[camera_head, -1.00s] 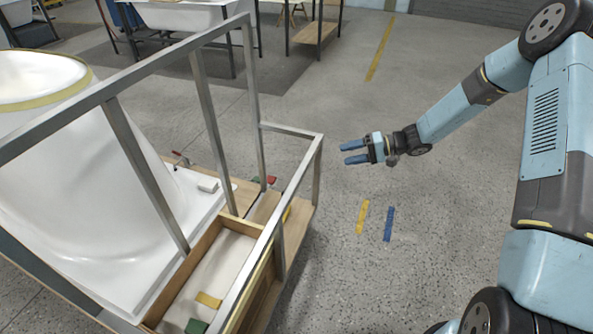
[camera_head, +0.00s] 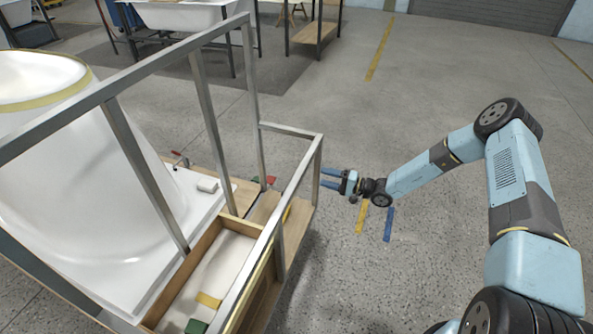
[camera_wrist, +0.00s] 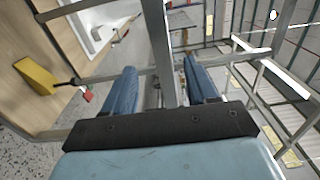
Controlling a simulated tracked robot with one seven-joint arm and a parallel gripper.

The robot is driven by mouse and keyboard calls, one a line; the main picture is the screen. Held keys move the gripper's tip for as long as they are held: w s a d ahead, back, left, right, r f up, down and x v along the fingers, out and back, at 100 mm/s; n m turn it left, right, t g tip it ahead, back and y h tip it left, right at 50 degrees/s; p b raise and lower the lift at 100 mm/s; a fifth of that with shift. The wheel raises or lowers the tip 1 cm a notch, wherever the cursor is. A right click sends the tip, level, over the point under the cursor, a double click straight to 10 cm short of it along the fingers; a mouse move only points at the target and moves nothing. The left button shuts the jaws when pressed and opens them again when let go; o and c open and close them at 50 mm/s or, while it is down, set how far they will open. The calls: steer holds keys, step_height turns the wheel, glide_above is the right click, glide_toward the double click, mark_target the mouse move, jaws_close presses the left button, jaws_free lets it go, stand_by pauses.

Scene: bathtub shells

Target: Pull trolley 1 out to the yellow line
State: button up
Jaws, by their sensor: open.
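A grey metal-framed trolley (camera_head: 207,120) carrying a white bathtub shell (camera_head: 70,180) fills the left of the head view. No number shows on it. Its end frame has an upright post (camera_head: 316,172) at the right. My gripper (camera_head: 323,178) is open and level, with its blue fingertips at this post. In the wrist view, a grey metal bar (camera_wrist: 163,45) runs between the two fingers of my gripper (camera_wrist: 158,80). Contact cannot be told. A yellow line (camera_head: 380,48) lies on the floor farther back. A short yellow strip (camera_head: 361,218) lies nearer, below my gripper.
A short blue strip (camera_head: 388,226) lies beside the short yellow one. The trolley's wooden tray (camera_head: 205,240) holds small coloured items. Other stands with white tubs (camera_head: 185,15) stand at the back.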

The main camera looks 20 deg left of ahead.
steer(key=w+a, duration=0.1)
steer(key=a, duration=1.1)
steer(key=shift+a, duration=0.2)
jaws_close()
